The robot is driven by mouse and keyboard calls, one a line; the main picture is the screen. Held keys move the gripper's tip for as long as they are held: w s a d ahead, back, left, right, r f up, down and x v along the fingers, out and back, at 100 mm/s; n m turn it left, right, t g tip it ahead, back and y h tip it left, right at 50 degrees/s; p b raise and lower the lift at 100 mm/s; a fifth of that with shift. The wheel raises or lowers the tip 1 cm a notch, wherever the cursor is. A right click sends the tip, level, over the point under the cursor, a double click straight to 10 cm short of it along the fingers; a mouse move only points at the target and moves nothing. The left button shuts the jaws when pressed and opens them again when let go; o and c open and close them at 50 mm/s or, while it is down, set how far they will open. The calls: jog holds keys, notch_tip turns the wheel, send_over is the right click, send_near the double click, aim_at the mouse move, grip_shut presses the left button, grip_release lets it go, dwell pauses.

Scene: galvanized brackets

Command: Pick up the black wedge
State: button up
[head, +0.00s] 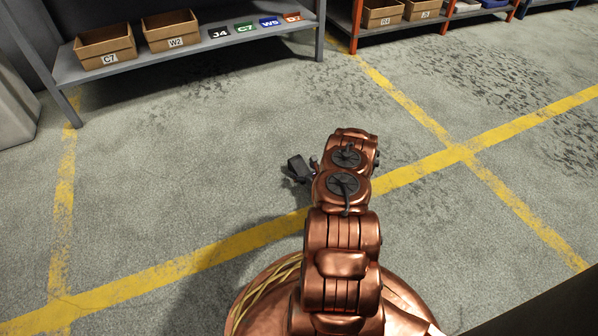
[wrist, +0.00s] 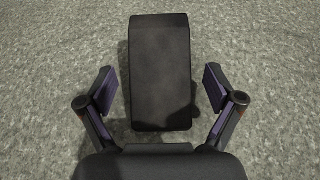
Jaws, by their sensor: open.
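The black wedge (wrist: 160,65) fills the middle of the wrist view, its long side running up the picture, with the grey floor around it. My gripper (wrist: 160,88) is open, with one finger to the left and one to the right of the wedge's lower half. A gap shows on each side, so neither finger touches it. I cannot tell how far below the fingertips the wedge lies. In the head view a small dark shape shows at the left of my wrist; I cannot tell whether it is wedge or gripper.
A grey shelf (head: 205,50) at the back left holds two cardboard bins (head: 105,47) (head: 170,31) and several coloured label cards (head: 245,27). An orange-framed shelf (head: 450,17) with more bins stands at the back right. The floor with yellow lines (head: 420,115) is otherwise clear.

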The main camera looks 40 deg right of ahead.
aim_at(295, 158)
jog(key=shift+b+x, duration=0.55)
jog(key=shift+x, duration=0.85)
jog(key=c, duration=1.6)
jog(key=shift+c, duration=0.3)
jog(key=shift+r+p, duration=0.35)
jog(key=shift+r, duration=0.1)
notch_tip(295, 158, up, 4)
jog(key=shift+f+p, duration=0.2)
jog(key=shift+p, duration=1)
jog(key=s+p, duration=0.1)
jog(key=s, duration=0.4)
jog(key=s+p, duration=0.2)
jog(key=s, duration=0.3)
jog(key=s+p, duration=0.2)
jog(key=s, duration=0.4)
jog(key=shift+d+r, duration=0.3)
jog(key=shift+d, duration=0.1)
